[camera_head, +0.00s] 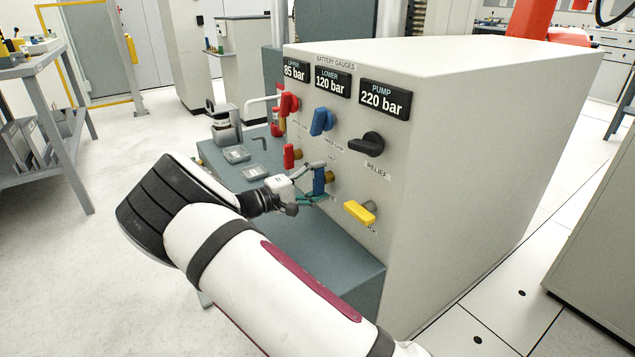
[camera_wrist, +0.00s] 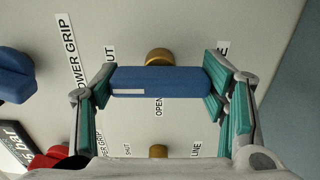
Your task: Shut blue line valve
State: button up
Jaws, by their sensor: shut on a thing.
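The blue line valve handle (camera_head: 319,181) is on the front of the grey cabinet, in the lower row, and stands upright in the head view. In the wrist view the blue handle (camera_wrist: 165,84) lies across the picture in front of its brass stem (camera_wrist: 158,56). My gripper (camera_head: 312,186) is shut on this handle. Its teal-padded fingers (camera_wrist: 160,88) sit at the handle's two ends. The labels SHUT and OPEN (camera_wrist: 159,106) show partly behind the handle and fingers.
A red lower handle (camera_head: 289,156) is to the left and a yellow handle (camera_head: 360,211) to the right. Red (camera_head: 289,104), blue (camera_head: 322,122) and black (camera_head: 367,144) knobs are above, under gauges reading 85, 120 and 220 bar. A teal bench top (camera_head: 290,240) lies below.

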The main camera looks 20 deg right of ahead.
jog(key=o, duration=1.2)
jog(key=shift+c, duration=0.2)
jog(key=v, duration=1.2)
